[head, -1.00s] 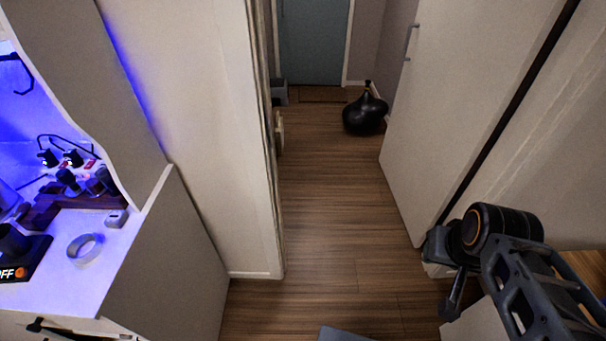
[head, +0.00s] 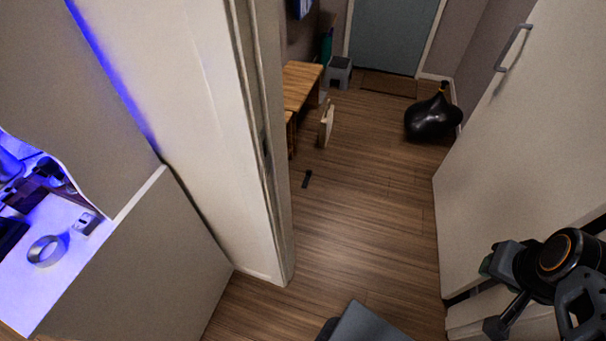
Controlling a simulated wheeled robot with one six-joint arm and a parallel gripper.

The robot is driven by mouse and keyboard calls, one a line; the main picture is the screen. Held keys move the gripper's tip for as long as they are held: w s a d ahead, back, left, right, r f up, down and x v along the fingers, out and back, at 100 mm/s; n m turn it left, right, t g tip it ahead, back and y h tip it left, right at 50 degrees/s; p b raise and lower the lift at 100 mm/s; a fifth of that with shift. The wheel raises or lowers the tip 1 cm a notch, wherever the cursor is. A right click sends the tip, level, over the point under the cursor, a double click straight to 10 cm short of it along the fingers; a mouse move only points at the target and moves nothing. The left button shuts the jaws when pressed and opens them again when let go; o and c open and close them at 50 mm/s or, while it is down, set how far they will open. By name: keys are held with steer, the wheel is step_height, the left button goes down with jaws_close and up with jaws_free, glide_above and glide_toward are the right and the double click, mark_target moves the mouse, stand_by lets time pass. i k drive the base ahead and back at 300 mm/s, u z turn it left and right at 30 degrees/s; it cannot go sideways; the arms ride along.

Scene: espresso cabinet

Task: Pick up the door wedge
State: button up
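A small dark, flat, elongated piece (head: 307,179) lies on the wooden floor past the end of the white partition. It looks like the door wedge, but it is too small to be sure. My arm shows at the lower right, near the white door. A dark end part of it (head: 505,310) hangs there, far from the dark piece and apart from it. I cannot make out the fingers or whether they are open or shut.
A white partition edge (head: 262,150) stands on the left and a white door (head: 490,150) on the right. Clear floor lies between. Beyond are a wooden bench (head: 301,84), a grey stool (head: 339,72) and a black rounded object (head: 433,118). A counter (head: 95,262) is at left.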

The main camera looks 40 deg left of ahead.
mark_target(309, 172)
steer(key=u, duration=0.85)
steer(key=i, duration=3.55)
steer(key=u, duration=3.95)
